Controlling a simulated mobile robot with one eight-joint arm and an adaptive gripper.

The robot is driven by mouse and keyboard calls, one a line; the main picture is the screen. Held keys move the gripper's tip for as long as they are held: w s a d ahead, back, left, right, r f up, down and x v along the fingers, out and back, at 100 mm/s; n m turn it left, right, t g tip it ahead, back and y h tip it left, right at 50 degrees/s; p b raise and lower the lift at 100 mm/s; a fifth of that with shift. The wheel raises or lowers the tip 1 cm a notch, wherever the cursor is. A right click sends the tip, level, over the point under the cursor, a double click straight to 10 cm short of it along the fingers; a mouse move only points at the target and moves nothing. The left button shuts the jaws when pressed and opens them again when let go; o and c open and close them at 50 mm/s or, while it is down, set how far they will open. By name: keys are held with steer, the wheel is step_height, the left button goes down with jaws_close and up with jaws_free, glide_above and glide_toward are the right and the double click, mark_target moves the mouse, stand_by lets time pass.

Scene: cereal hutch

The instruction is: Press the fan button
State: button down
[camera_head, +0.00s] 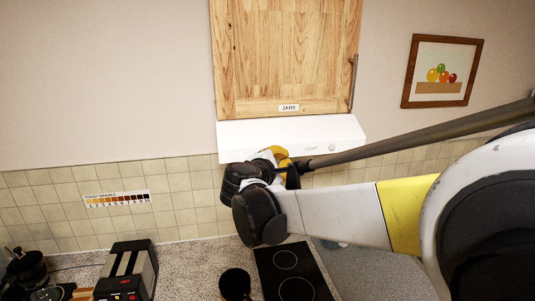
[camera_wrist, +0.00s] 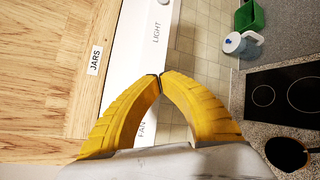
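The white range hood (camera_head: 235,142) hangs under the wooden cabinet. Its front strip also shows in the wrist view (camera_wrist: 123,60). The FAN label (camera_wrist: 142,131) is partly visible between my fingers; no fan button can be made out, and my fingers and arm cover that part of the hood. The LIGHT label (camera_wrist: 157,33) and a round light button (camera_head: 332,148) are clear of my gripper. My gripper (camera_wrist: 161,75) has its yellow fingertips together with nothing seen between them. In the head view, my gripper (camera_head: 277,153) is at the hood's lower front; contact cannot be told.
The wooden cabinet (camera_head: 285,55) marked JARS is above the hood. Below are a black cooktop (camera_head: 290,268), a dark pan (camera_head: 235,284) and a toaster (camera_head: 127,270). The wrist view shows a clear jug (camera_wrist: 243,44) and a green container (camera_wrist: 250,16). A framed picture (camera_head: 442,71) hangs right.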

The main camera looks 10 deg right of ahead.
steer(key=shift+w, duration=0.55)
stand_by(0.4)
steer(key=shift+s, duration=0.65)
steer(key=s, duration=0.6)
